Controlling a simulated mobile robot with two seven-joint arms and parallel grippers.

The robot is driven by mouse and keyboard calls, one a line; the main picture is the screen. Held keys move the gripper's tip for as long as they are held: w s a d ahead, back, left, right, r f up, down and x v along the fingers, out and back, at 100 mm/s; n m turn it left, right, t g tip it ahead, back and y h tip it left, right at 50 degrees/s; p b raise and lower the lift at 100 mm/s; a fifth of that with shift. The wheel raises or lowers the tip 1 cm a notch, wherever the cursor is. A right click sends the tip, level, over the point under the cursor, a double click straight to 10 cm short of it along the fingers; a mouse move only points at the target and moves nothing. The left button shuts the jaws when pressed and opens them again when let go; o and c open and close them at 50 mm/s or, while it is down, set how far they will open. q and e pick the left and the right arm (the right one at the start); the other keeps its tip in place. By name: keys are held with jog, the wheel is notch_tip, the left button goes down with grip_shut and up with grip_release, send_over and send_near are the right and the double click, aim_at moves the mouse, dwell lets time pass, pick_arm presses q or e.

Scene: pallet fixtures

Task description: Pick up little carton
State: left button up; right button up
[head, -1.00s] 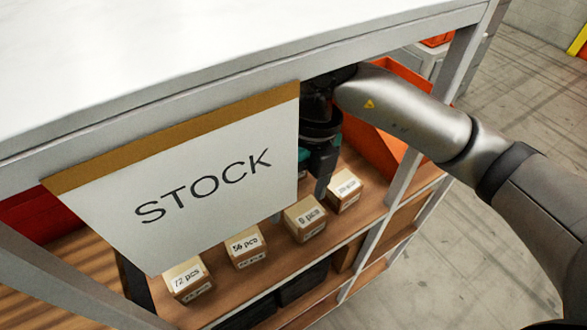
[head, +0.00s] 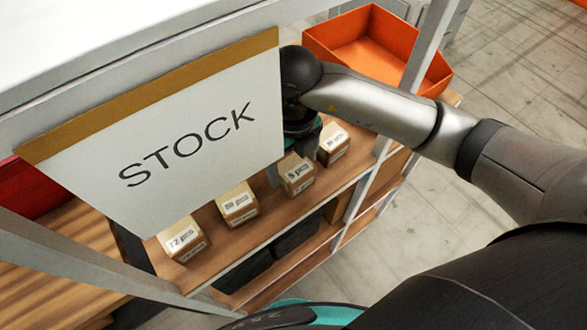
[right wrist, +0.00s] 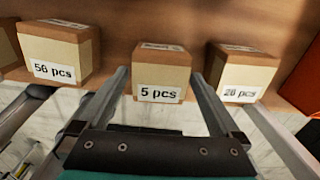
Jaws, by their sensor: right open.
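Several small tan cartons with white labels stand in a row on a wooden shelf (head: 222,257). In the right wrist view, the "5 pcs" carton (right wrist: 161,74) is centred, also seen in the head view (head: 296,176). My right gripper (right wrist: 160,82) is open, one finger on each side of that carton's front. I cannot tell whether the fingers touch it. In the head view the right gripper (head: 291,160) is partly hidden by the sign. The "56 pcs" carton (right wrist: 57,50) is to the left and the "28 pcs" carton (right wrist: 241,75) to the right. My left gripper is not in view.
A white "STOCK" sign (head: 180,140) hangs in front of the shelf and covers part of it. The "72 pcs" carton (head: 183,240) is at the row's near left end. An orange bin (head: 432,68) is at right, behind a grey rack post (head: 428,50). Dark boxes sit below.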

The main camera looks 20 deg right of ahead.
notch_tip(320, 180, down, 2)
jog(key=shift+f, duration=0.1)
jog(key=c, duration=1.4)
